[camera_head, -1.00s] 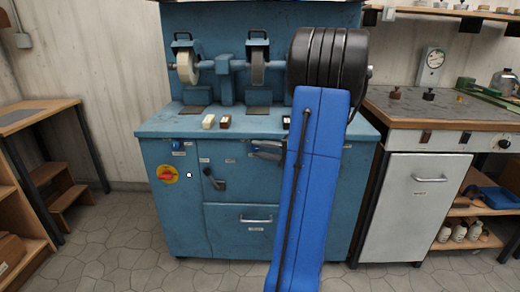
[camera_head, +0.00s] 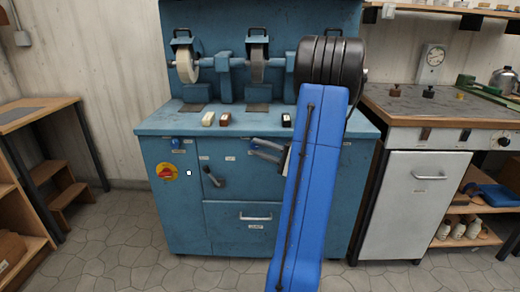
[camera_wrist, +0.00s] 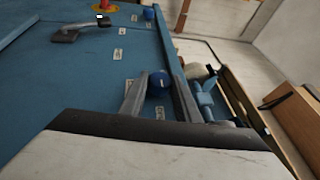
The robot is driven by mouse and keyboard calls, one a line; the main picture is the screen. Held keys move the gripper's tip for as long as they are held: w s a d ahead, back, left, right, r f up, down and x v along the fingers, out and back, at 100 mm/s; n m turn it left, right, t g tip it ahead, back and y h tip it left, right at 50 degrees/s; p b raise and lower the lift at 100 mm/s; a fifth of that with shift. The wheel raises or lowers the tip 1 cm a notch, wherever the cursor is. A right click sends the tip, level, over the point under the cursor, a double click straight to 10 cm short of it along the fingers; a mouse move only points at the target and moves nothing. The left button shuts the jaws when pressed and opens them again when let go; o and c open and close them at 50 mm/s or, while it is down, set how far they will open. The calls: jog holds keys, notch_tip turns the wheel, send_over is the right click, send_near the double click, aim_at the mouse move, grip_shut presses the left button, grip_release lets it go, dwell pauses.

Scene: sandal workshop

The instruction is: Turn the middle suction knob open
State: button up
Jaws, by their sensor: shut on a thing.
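The blue machine cabinet (camera_head: 230,230) has a row of small blue knobs below its top edge. The left knob (camera_head: 175,140) shows in the head view and stands clear of my gripper; a free blue knob (camera_wrist: 148,13) also shows at the top of the wrist view. The middle knob (camera_wrist: 159,82) appears as a round blue knob between my fingers in the wrist view. My gripper (camera_head: 254,148) reaches the cabinet front from the right and is shut on that knob. In the head view my fingers hide the knob, so its turn angle cannot be told.
A dark lever handle (camera_head: 212,176) juts from the front left of my gripper. A drawer handle (camera_head: 256,217) is below. Grinding wheels (camera_head: 187,66) stand on top. A workbench (camera_head: 430,105) stands to the right.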

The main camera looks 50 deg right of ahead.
jog(key=o, duration=1)
jog(key=shift+o, duration=0.2)
jog(key=v, duration=1.7)
jog(key=shift+s, duration=0.2)
jog(key=shift+f, duration=0.1)
